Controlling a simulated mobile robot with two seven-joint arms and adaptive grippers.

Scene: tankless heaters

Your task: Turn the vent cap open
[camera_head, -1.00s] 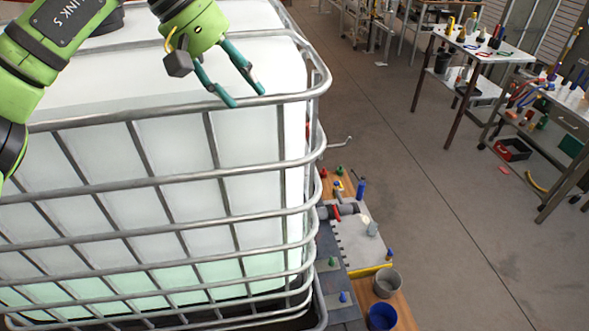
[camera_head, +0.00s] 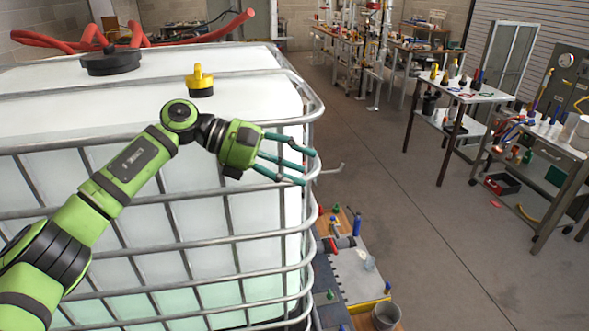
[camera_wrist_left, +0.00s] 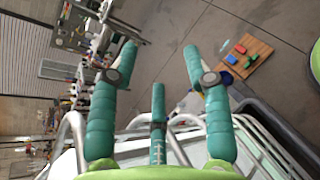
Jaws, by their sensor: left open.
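The vent cap on the white caged tank (camera_head: 110,190) is probably the yellow cap (camera_head: 199,81), which stands upright on the tank top near its right side. A larger black lid (camera_head: 110,62) sits on the top further left. My left gripper (camera_head: 301,166) is open and empty, in front of the tank's upper right cage corner and pointing right, away from the yellow cap. In the left wrist view its teal fingers (camera_wrist_left: 162,65) are spread with nothing between them. The cap is not visible there. My right gripper is not in view.
A red hose (camera_head: 140,42) lies across the tank top. Metal cage bars (camera_head: 225,238) run close to my left gripper. A low bench with small parts (camera_head: 355,270) stands right of the tank. Worktables (camera_head: 480,85) stand further right, with clear floor (camera_head: 430,230) between.

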